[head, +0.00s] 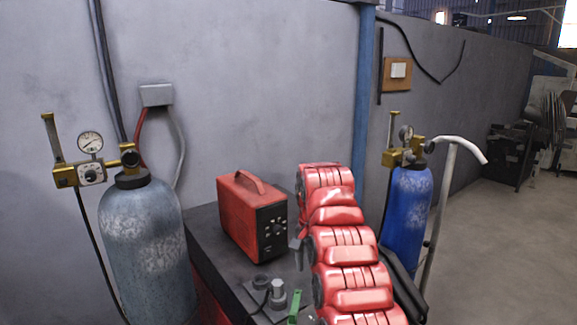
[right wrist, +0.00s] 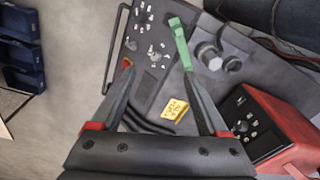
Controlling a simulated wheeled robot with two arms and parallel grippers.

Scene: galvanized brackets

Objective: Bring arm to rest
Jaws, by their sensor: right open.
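My right gripper (right wrist: 157,70) is open in the right wrist view, its two dark fingers spread with nothing visible between the tips. Small pale metal pieces (right wrist: 150,45), too small to tell apart, lie on a dark surface beyond the fingertips. A green strip-like piece (right wrist: 180,42) lies in line with the right-hand fingertip; I cannot tell whether they touch. It also shows in the head view (head: 294,306). In the head view my red-covered arm reaches over the bench, and its gripper is mostly hidden. My left gripper is not in view.
A red power unit (head: 252,217) stands on the dark bench (head: 207,228) beside grey metal fittings (head: 278,293). A grey gas cylinder (head: 148,245) stands left, a blue one (head: 405,212) right. A yellow label (right wrist: 174,109) shows below the gripper. Open floor (head: 500,250) lies right.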

